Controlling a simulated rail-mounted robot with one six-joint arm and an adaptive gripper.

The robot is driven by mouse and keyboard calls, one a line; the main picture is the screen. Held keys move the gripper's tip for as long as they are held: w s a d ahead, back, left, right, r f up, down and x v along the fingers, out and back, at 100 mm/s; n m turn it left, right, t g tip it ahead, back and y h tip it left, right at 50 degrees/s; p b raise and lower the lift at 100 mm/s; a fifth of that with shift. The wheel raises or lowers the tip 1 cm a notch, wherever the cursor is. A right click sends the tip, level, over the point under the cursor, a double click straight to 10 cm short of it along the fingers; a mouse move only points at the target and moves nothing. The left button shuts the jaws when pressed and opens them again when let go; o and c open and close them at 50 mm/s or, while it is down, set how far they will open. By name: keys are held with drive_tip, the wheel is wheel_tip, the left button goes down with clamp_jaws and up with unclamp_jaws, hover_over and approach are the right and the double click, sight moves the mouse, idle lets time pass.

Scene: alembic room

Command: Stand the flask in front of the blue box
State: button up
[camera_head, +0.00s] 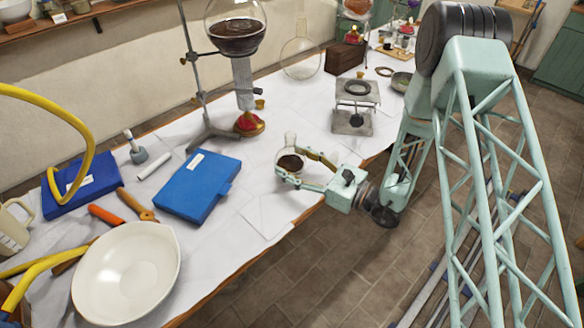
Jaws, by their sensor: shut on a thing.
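A small clear flask (290,160) with dark contents is upright between the fingers of my gripper (293,164), near the front edge of the table. My gripper is shut on it, with one finger on each side. I cannot tell whether the flask's base touches the table. A blue box (198,185) with a white label lies flat on the table to the left of the flask, with bare cloth between them. A second blue box-like thing (82,183) lies farther left, under a yellow hose.
A large white bowl (127,272) stands at the front left beside orange-handled tools (105,215). A metal stand (212,128) holds a big round flask (235,30) behind the blue box. A metal burner stand (355,105) is at the back right. White cloth (262,215) in front of and right of the box is clear.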

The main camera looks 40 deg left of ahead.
drive_tip(key=shift+f+b, duration=0.35)
drive_tip(key=shift+f, duration=0.9)
drive_tip(key=shift+f, duration=0.1)
drive_tip(key=o, duration=1.1)
drive_tip(key=shift+d, duration=0.1)
drive_tip(key=shift+w+d+p, duration=0.15)
drive_tip(key=shift+d+p, duration=0.75)
drive_tip(key=shift+d, duration=5)
